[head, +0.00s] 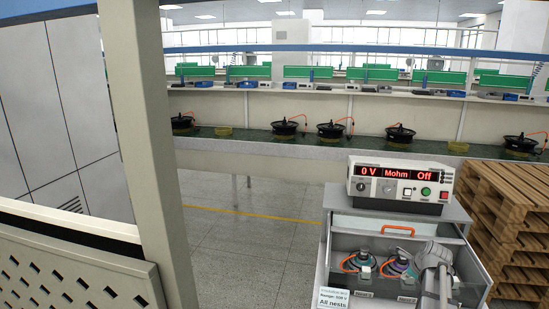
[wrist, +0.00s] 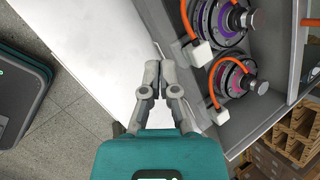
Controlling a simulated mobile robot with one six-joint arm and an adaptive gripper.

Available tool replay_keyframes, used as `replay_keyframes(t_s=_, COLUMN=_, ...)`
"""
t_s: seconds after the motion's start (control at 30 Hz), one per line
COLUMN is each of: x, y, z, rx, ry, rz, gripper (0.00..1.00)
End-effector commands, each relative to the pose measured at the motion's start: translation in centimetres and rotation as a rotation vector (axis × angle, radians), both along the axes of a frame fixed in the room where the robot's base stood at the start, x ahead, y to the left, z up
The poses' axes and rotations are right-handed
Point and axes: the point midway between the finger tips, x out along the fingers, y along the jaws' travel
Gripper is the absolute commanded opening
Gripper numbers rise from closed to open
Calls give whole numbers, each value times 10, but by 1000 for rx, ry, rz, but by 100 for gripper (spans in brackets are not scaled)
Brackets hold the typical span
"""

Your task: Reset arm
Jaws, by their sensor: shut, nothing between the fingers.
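My gripper (wrist: 158,74) shows in the wrist view, its two grey fingers shut together with nothing between them. It hangs over a pale strip beside the grey station, apart from the parts there. Two round motor parts, one purple (wrist: 220,20) and one pink-violet (wrist: 232,80), sit to its right with orange cables and white connectors. In the head view two such parts, left (head: 360,262) and right (head: 400,266), sit in the station tray. A grey-white arm link of mine stands at the tray's right side; the fingers cannot be made out there.
A tester (head: 400,186) reading "0 V", "Mohm" and "Off" stands on the station (head: 332,232). Wooden pallets (head: 510,215) are stacked close at its right. A label reading "All nests" (head: 333,299) is at its front left. Open floor (head: 250,255) lies left of it.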

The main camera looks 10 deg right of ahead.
Motion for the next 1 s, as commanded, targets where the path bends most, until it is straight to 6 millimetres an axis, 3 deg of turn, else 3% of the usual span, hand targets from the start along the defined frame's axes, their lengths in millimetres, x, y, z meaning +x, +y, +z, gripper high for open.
replay_keyframes(t_s=0.03, x=1, y=22, z=-2, rx=-28, ry=19, rz=78, gripper=0)
replay_keyframes(t_s=0.1, x=3, y=47, z=-4, rx=-69, ry=43, rz=189, gripper=0)
replay_keyframes(t_s=0.47, x=-4, y=167, z=-15, rx=-267, ry=151, rz=770, gripper=0)
replay_keyframes(t_s=1.0, x=-55, y=320, z=-24, rx=-508, ry=249, rz=1661, gripper=0)
